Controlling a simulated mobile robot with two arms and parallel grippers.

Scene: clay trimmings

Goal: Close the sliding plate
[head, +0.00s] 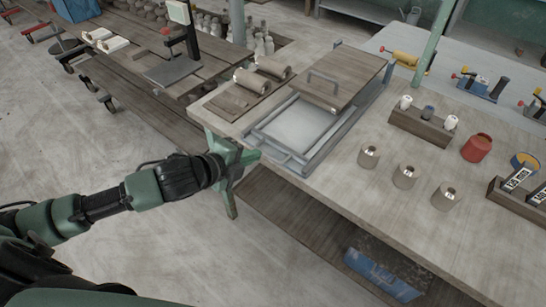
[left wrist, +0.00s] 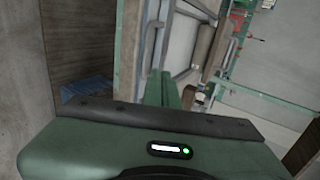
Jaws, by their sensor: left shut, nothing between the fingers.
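The sliding plate (head: 338,76) is a brown wooden board with a grey bar handle (head: 322,82). It sits toward the far end of a grey metal frame (head: 318,152) on the workbench. The near part of the frame is uncovered and shows a pale, shallow bed (head: 296,122). My left gripper (head: 254,156) is shut and empty. It is at the near left edge of the bench, beside the frame's near end and well short of the handle. In the left wrist view its green fingers (left wrist: 171,88) point toward the frame's rails (left wrist: 152,42). My right gripper is out of view.
Wooden boards and rolls (head: 252,81) lie left of the frame. Three grey cylinders (head: 406,176), a block with small pots (head: 421,126) and a red pot (head: 477,148) stand to its right. A green post (head: 429,48) rises behind. A blue item (head: 382,275) lies below the benchtop.

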